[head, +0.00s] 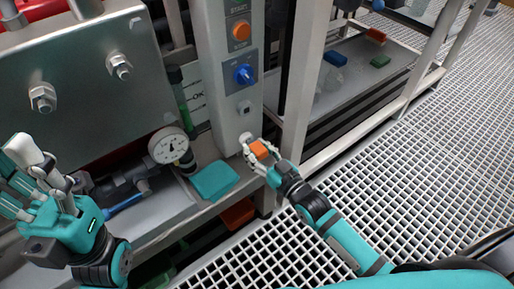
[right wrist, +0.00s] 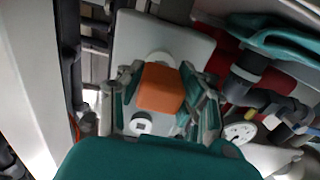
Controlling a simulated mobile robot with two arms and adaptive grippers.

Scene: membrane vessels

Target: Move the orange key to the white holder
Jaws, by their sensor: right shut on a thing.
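The orange key (head: 260,149) is an orange block held between the fingers of my right gripper (head: 258,156), at the lower end of the pale control panel. It also shows in the right wrist view (right wrist: 161,88), with grey and teal fingers on both sides. A white round piece (head: 245,137), probably the white holder, sits on the panel just beyond the key. A white round piece shows partly behind the key in the right wrist view (right wrist: 159,57). I cannot tell whether the key touches it. My left gripper (head: 30,172) is empty at the left, fingers spread.
The control panel (head: 229,70) carries an orange button (head: 239,31), a blue knob (head: 243,74) and a small square socket (head: 244,107). A gauge (head: 168,145) and a teal cloth-like piece (head: 214,180) are to the left. A metal post (head: 303,90) stands close right.

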